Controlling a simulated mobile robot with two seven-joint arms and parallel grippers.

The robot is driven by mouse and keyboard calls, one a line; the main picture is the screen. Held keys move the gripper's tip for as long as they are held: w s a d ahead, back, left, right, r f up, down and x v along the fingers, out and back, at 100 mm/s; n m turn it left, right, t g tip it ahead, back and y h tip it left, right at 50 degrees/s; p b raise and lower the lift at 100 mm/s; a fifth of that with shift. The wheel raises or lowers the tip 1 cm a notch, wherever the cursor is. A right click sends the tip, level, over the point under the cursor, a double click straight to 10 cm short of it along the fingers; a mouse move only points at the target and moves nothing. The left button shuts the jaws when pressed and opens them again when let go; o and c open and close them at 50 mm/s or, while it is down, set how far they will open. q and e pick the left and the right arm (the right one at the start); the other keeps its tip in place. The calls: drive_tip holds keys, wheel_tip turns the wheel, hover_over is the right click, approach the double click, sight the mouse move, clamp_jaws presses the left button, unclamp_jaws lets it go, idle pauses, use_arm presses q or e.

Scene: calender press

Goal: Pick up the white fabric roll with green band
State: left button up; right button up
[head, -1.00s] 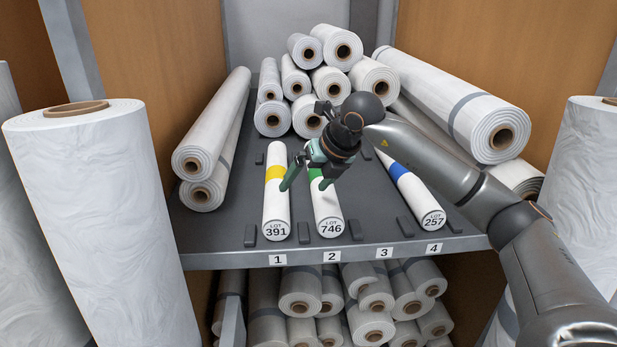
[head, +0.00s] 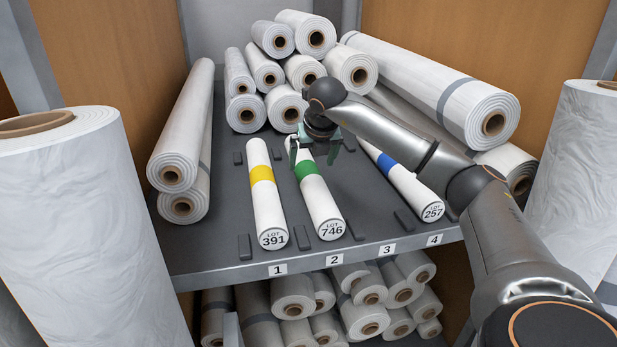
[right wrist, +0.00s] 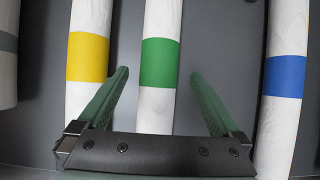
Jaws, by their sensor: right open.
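The white fabric roll with the green band (head: 318,198) lies on the shelf at slot 2, its end marked LOT 746. In the right wrist view the green-banded roll (right wrist: 159,64) runs between my two fingers, with a gap on both sides. My right gripper (head: 314,152) is open and empty, over the far part of this roll; its green fingertips also show in the right wrist view (right wrist: 158,75). Whether the fingers are level with the roll or above it I cannot tell. My left gripper is not in view.
A yellow-banded roll (head: 265,205) lies left at slot 1. A blue-banded roll (head: 413,188) lies right at slot 4. Slot 3 is empty. Small dark stops stand on the shelf (head: 215,245). Plain rolls (head: 352,68) are stacked behind.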

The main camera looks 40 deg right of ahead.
sight(310, 169)
drive_tip(key=x, duration=0.5)
drive_tip(key=shift+s+a+f, duration=0.1)
drive_tip(key=shift+f, duration=0.15)
drive_tip(key=shift+r, duration=0.15)
clamp_jaws()
idle(0.4)
